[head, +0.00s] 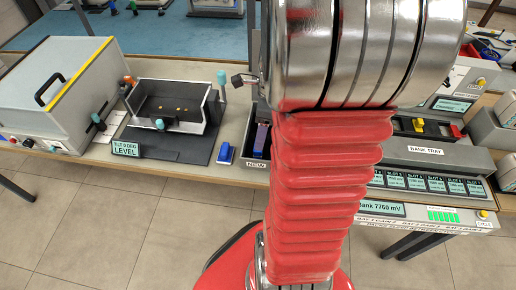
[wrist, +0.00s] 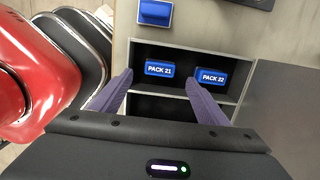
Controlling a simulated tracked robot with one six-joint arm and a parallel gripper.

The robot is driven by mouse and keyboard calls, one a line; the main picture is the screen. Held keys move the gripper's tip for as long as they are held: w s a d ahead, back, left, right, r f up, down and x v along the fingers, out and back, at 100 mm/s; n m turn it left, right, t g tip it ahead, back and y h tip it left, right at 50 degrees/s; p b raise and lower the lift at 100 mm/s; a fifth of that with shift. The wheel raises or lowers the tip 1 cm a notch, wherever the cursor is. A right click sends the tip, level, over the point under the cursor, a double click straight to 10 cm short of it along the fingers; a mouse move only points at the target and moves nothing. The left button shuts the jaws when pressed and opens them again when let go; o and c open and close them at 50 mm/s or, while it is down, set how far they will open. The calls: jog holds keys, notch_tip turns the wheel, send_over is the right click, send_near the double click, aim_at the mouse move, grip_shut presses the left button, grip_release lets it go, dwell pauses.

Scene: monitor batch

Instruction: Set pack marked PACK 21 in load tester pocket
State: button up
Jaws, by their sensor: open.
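The blue pack marked PACK 21 (wrist: 160,69) lies in the left part of a grey bin (wrist: 180,52) in the wrist view. The pack marked PACK 22 (wrist: 212,78) lies to its right. My gripper (wrist: 159,79) is open above the bin, with its purple fingers to either side of PACK 21 and nothing held; touching or apart is hard to tell. In the head view my arm hides most of the gripper and bin. A dark open pocket with gold contacts (head: 176,109) stands left of the bin, empty; no load tester label is legible.
A loose blue pack (head: 226,153) lies left of the bin, whose front label reads NEW (head: 257,165). A display reading LEVEL (head: 126,149) stands before the pocket. A large grey box (head: 55,90) is at the left. A bank tray (head: 425,150) is at the right.

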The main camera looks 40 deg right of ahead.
jog(key=shift+f, duration=0.25)
jog(key=shift+w+a+f, duration=0.15)
jog(key=shift+f, duration=1.15)
jog(key=shift+w+a+f, duration=0.1)
jog(key=shift+a+f, duration=0.05)
jog(key=shift+f, duration=1.15)
jog(key=shift+c, duration=0.2)
jog(key=c, duration=1.3)
jog(key=shift+o, duration=0.2)
jog(key=shift+r, duration=0.1)
notch_tip(320, 180, up, 10)
